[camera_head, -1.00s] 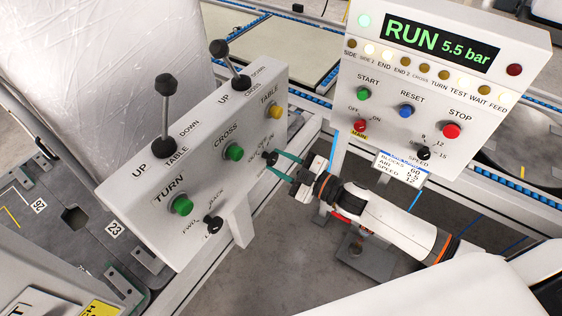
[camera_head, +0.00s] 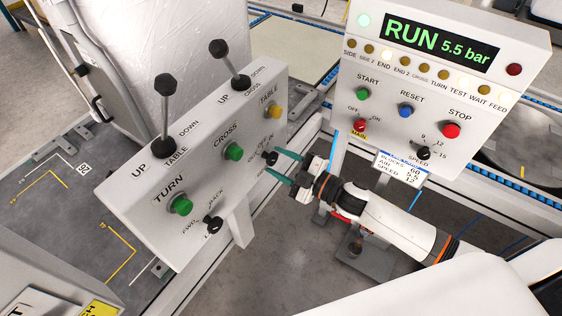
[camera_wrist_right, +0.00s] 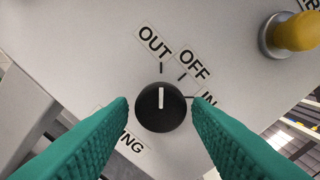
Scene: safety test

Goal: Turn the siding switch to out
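The siding switch is a black round knob (camera_head: 270,157) on the right part of the tilted grey control box (camera_head: 243,192). In the right wrist view the knob (camera_wrist_right: 160,108) has a white pointer line aimed straight up at the OUT mark. The OFF and IN marks lie to the right of it, and the siding label is partly hidden by a finger. My right gripper (camera_head: 273,162) has green fingers (camera_wrist_right: 160,101) on either side of the knob, with a small gap visible on each side. It is open and holds nothing. My left gripper is out of view.
The box also carries two black-knobbed levers (camera_head: 165,85), green buttons (camera_head: 234,152), a yellow button (camera_head: 274,111) and a forward/back knob (camera_head: 212,224). A panel (camera_head: 440,120) with a RUN display stands right. A wrapped stack (camera_head: 125,45) stands behind the box.

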